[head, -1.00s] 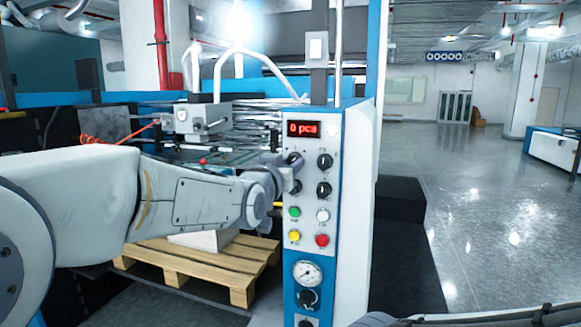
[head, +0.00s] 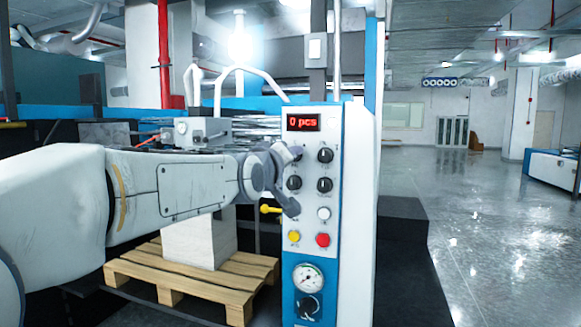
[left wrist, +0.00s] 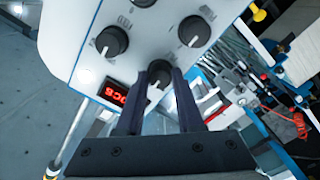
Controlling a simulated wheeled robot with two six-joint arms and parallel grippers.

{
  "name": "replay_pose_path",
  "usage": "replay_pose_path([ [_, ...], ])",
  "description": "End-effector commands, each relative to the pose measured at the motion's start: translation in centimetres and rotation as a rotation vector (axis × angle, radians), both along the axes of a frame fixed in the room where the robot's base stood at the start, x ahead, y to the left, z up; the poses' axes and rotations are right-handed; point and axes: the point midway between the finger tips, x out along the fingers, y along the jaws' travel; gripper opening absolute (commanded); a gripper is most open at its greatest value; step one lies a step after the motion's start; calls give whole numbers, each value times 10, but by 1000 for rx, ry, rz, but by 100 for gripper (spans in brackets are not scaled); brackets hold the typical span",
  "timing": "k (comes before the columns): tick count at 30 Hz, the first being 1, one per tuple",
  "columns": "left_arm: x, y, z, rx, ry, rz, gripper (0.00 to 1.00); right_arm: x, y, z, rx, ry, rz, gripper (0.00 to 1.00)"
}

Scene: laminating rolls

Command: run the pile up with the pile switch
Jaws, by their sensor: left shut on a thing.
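The control panel (head: 310,135) has a red display (head: 304,122) reading "0 pcs" and two rows of black knobs. My left gripper (head: 292,153) is at the upper-left knob, which it hides in the head view. In the left wrist view this upper-left knob (left wrist: 159,71) shows between the fingers of my left gripper (left wrist: 157,80), which is shut on it. I cannot read its label, so I cannot confirm that it is the pile switch. The pile, a white stack (head: 198,242), stands on a wooden pallet (head: 200,276), its top hidden by my arm. My right gripper is out of view.
Beside the held knob are the upper-right knob (head: 325,156) and the lower-left knob (head: 294,183). Below are a white button (head: 323,213), a yellow button (head: 293,236), a red button (head: 323,239) and a gauge (head: 308,277). Open floor (head: 475,225) lies to the right.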

Motion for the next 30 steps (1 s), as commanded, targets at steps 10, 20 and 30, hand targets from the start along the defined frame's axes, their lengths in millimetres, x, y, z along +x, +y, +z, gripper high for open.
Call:
replay_pose_path([
  [10,0,0,-1,-54,21,-1,0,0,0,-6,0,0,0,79],
  [20,0,0,-1,-53,21,-1,44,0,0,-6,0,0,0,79],
  [30,0,0,0,-53,19,0,66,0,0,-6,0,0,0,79],
])
